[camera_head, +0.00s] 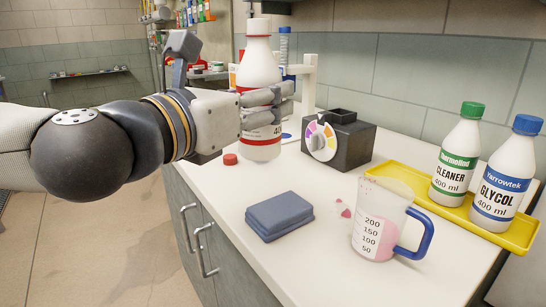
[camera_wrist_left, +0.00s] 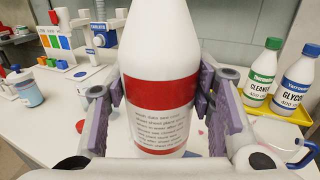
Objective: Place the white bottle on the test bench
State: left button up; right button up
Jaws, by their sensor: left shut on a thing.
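The white bottle (camera_head: 260,75) has red bands and a label and stands upright in the head view. My left gripper (camera_head: 265,105) is shut on it, with fingers around its middle. In the left wrist view the bottle (camera_wrist_left: 160,70) fills the centre, between the two finger pads of my left gripper (camera_wrist_left: 160,100). The test bench (camera_head: 330,255) is the white counter below. The bottle's base is over or on the bench; I cannot tell whether it touches. My right gripper is not in view.
A red cap (camera_head: 230,159), a blue-grey block (camera_head: 279,215), a dark box with a colour dial (camera_head: 337,140) and a measuring jug (camera_head: 381,225) with pink liquid stand around. A yellow tray (camera_head: 400,177) holds the Cleaner (camera_head: 457,155) and Glycol (camera_head: 504,175) bottles. The bench front is clear.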

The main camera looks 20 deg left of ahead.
pick_arm(q)
jog(key=w+f+b, duration=0.1)
jog(key=w+f, duration=0.2)
jog(key=w+a+f+b, duration=0.1)
jog(key=w+f, duration=0.3)
jog(key=w+a+f+b, duration=0.1)
jog(key=w+f, duration=0.3)
jog(key=shift+w+f, duration=0.15)
jog(key=shift+f, duration=0.2)
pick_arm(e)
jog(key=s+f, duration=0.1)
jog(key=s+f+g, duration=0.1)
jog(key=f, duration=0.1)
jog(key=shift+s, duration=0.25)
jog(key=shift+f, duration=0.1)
pick_arm(q)
jog(key=shift+f, duration=0.2)
jog(key=o, duration=1.6)
jog(key=shift+c, duration=0.2)
jog(key=shift+r, duration=0.1)
jog(key=shift+r, duration=0.1)
